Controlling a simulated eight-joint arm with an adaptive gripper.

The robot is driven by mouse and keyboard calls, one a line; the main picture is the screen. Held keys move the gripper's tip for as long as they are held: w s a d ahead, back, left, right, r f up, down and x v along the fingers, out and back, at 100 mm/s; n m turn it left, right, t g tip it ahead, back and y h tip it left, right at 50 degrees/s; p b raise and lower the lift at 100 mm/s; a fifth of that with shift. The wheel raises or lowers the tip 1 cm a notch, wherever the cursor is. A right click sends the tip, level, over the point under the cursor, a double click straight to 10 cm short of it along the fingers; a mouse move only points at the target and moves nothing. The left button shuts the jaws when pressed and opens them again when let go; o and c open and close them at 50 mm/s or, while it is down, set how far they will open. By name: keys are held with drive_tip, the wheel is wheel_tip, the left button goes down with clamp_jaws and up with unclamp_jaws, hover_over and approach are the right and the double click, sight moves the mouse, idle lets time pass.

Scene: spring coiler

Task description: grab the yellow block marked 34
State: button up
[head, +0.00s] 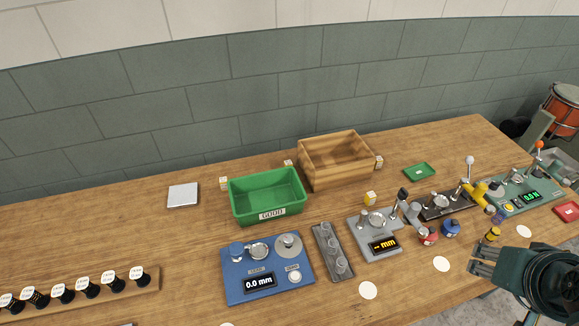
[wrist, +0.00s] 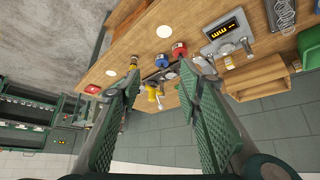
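A small yellow block (head: 370,198) sits on the wooden bench just behind the grey gauge with the amber "mm" display. Its mark is too small to read. A small yellow shape behind that gauge in the wrist view (wrist: 229,62) appears to be the same block. My gripper (head: 478,259) is at the bench's front right, well to the right of and nearer than the block. In the wrist view my gripper (wrist: 160,72) has its two fingers spread wide with nothing between them.
The grey gauge (head: 385,243) stands in front of the block, with a lever fixture (head: 440,206) to the right. A green bin (head: 250,193) and wooden crate (head: 318,180) stand behind left. Red (head: 428,236) and blue (head: 450,228) pieces and a yellow-and-dark post (head: 492,234) lie between.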

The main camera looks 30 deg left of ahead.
drive_tip(key=shift+w+a+r, duration=0.1)
drive_tip(key=w+a+r+m+g+p, duration=0.1)
drive_tip(key=w+a+m+g, duration=0.1)
drive_tip(key=w+a, duration=1.05)
drive_tip(key=w+a+r+m+g+p, duration=0.1)
drive_tip(key=w+a+r+m, duration=0.1)
drive_tip(key=w+a, duration=1.1)
drive_tip(key=w+a+f+m, duration=0.1)
drive_tip(key=a+f, duration=0.3)
drive_tip(key=a, duration=0.6)
drive_tip(key=w+a+f+m+h, duration=0.1)
drive_tip(key=a+f, duration=0.4)
drive_tip(key=a, duration=0.5)
drive_tip(key=w+a+f+m+h, duration=0.1)
drive_tip(key=a+f, duration=0.3)
drive_tip(key=a, duration=0.6)
drive_tip(key=shift+w+f+g, duration=0.15)
drive_tip(key=shift+f+g, duration=0.2)
drive_tip(key=shift+g, duration=0.05)
drive_tip(key=s+a+f+m+h, duration=0.1)
drive_tip(key=s+a+f, duration=0.1)
drive_tip(key=a+f, duration=0.5)
drive_tip(key=shift+s+a+f+p, duration=0.3)
drive_tip(key=shift+a+f+p, duration=0.1)
drive_tip(key=shift+a, duration=1.3)
